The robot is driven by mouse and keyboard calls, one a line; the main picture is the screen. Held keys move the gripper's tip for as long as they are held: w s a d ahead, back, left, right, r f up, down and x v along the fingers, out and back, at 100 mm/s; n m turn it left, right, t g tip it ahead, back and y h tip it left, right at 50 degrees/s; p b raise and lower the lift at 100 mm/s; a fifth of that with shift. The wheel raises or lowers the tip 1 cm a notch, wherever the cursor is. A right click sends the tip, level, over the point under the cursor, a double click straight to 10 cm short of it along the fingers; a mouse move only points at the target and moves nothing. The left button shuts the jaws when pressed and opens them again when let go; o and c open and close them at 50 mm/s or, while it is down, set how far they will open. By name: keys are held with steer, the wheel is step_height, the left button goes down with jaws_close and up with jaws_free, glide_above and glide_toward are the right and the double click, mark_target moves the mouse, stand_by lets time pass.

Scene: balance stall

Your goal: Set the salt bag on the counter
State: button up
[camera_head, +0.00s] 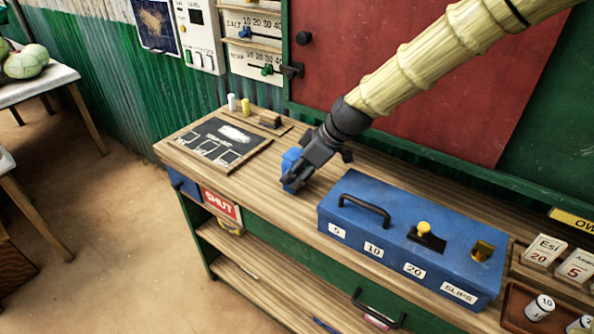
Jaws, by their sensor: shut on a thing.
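My gripper (297,180) points down over the wooden counter (268,200), shut on a small blue thing (291,157) that I take to be the salt bag. The fingers and wrist hide much of the bag, so only its blue top and side show. It is close to the counter top, between the slate board and the blue box. I cannot tell whether its underside touches the wood.
A long blue box (385,232) with a black handle and number labels stands just right of my gripper. A slate board (215,143) lies to the left. White (232,102) and yellow (245,106) cylinders stand behind it. Name cards (543,252) are far right. Bare counter lies around the bag.

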steer(key=shift+s+r, duration=0.1)
steer(key=shift+s, duration=0.05)
steer(key=o, duration=1.3)
steer(key=shift+d+r, duration=0.25)
steer(key=shift+r, duration=0.25)
steer(key=v, duration=1.1)
steer(key=shift+f, duration=0.1)
